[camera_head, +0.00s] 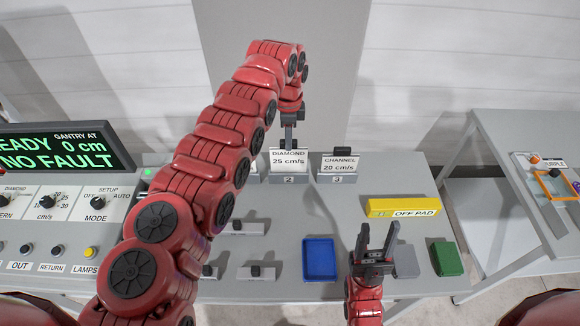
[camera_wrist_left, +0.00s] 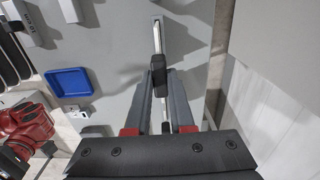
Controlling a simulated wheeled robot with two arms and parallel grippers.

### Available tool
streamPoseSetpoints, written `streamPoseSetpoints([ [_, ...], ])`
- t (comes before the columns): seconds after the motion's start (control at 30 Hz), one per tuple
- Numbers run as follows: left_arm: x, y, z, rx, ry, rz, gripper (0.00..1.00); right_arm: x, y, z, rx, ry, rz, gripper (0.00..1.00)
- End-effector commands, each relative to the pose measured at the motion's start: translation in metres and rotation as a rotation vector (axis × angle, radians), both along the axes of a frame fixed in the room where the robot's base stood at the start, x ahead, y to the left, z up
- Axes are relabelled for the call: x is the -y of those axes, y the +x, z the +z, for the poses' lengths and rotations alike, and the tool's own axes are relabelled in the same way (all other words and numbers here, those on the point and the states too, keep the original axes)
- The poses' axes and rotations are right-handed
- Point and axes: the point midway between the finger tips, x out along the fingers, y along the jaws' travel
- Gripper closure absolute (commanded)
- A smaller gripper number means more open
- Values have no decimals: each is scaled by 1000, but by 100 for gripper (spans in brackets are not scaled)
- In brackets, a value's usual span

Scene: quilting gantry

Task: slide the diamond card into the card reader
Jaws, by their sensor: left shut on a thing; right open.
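The diamond card (camera_head: 289,161) is a white card printed "DIAMOND 25 cm/s". It stands upright at the holder numbered 2 (camera_head: 288,180); I cannot tell whether it is fully seated. My left gripper (camera_head: 289,143) is above it, shut on its dark top tab. In the left wrist view the tab lies between the fingers (camera_wrist_left: 158,82), with the card's thin pale edge (camera_wrist_left: 157,38) beyond. My right gripper (camera_head: 378,232) is open and empty, above the table's front right part. I cannot clearly identify the card reader; my left arm covers part of the console.
The channel card (camera_head: 340,163) stands close right of the diamond card. A yellow "OFF PAD" block (camera_head: 403,207), blue tray (camera_head: 319,259) and green block (camera_head: 447,258) lie to the right. A control panel and green-lettered display (camera_head: 62,151) are at left.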

Motion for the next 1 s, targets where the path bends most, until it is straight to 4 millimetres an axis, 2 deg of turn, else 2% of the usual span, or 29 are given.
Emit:
streamPoseSetpoints([
  [0.7, -1, 0, 28, -1, 0, 1, 100, 0, 0, 0, 0, 0, 0, 50],
  [1.0, 0, 0, 32, -2, 0, 1, 100, 0, 0, 0, 0, 0, 0, 50],
])
